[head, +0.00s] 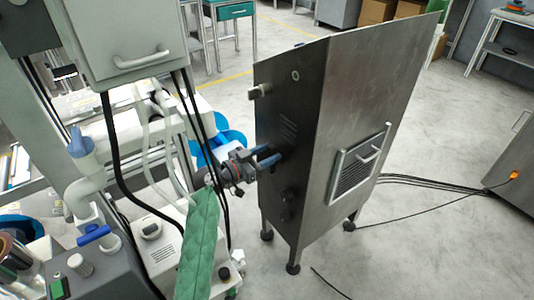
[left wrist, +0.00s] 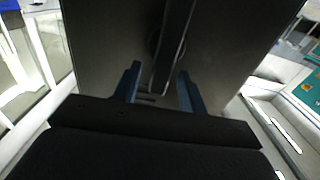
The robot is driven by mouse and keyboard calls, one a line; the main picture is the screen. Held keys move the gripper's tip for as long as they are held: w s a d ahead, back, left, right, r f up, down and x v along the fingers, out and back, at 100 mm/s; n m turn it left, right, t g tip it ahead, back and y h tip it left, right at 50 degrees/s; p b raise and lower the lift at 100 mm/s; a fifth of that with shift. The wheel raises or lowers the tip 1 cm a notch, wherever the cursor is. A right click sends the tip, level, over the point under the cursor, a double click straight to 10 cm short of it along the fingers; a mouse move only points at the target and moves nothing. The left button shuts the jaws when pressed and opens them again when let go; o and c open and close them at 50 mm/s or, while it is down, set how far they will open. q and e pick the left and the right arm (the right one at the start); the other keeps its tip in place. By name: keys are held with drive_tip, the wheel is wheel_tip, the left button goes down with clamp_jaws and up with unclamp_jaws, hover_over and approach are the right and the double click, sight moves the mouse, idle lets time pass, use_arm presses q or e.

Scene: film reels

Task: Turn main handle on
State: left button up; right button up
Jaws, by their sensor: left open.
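The main handle shows in the left wrist view as a long dark bar (left wrist: 172,48) on the dark face of a metal cabinet (head: 350,90). My left gripper (head: 268,158) has blue fingers and is at the cabinet's narrow dark side, about mid-height. In the left wrist view its two fingers (left wrist: 158,85) are apart, with the lower end of the bar between them. I cannot tell whether either finger touches the bar. In the head view the gripper largely hides the handle. My right gripper is not in view.
The cabinet's dark side has a latch (head: 260,90) above and small dark knobs (head: 287,195) below. A vented panel with a handle (head: 358,165) is on its broad side. Cables and a grey machine box (head: 125,40) crowd the left. Open floor lies to the right.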

use_arm(q)
clamp_jaws()
